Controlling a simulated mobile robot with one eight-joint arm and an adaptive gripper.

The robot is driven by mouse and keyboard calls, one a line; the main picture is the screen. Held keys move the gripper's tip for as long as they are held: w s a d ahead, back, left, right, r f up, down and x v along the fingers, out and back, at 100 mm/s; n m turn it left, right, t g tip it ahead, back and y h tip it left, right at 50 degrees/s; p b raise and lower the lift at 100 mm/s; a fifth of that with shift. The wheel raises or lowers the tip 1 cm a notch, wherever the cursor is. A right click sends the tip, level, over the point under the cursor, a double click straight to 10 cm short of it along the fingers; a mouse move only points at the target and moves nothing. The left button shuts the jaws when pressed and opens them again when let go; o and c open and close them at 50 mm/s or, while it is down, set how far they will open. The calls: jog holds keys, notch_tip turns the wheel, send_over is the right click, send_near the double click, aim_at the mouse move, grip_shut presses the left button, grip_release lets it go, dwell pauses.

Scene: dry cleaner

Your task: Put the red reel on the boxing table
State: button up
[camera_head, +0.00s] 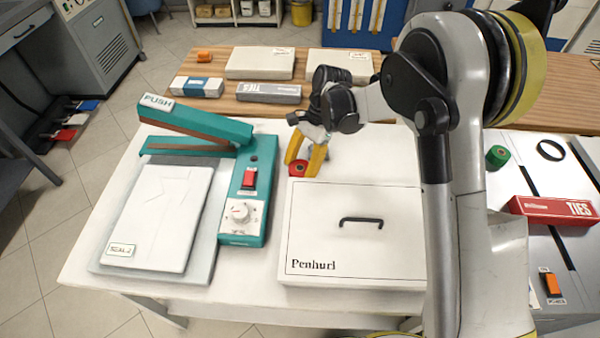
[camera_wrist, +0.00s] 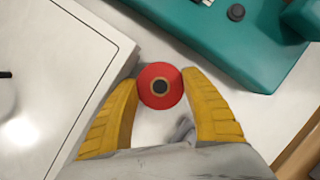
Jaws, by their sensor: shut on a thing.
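The red reel (camera_head: 297,169) is at the back of the white table (camera_head: 345,150), between the teal sealer and the white box. My gripper (camera_head: 304,160) has yellow fingers and is shut on it from above. In the wrist view the red reel (camera_wrist: 160,86) sits between the two fingertips (camera_wrist: 160,84), its dark centre hole facing the camera. Whether it touches the table top is hard to tell. A wooden table (camera_head: 330,103) with several flat boxes stands behind the white one; no label shows which is the boxing table.
The teal sealer (camera_head: 262,180) stands left of the reel and the white "Penhurl" box (camera_head: 330,240) in front of it. A grey table at right bears a green reel (camera_head: 497,156), a black ring (camera_head: 551,150) and a red ties box (camera_head: 552,210). The wooden table's front edge has bare room.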

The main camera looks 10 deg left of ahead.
jog(key=shift+f, duration=0.45)
jog(key=shift+f, duration=0.2)
jog(key=o, duration=1)
jog(key=shift+c, duration=0.2)
jog(key=shift+r, duration=0.1)
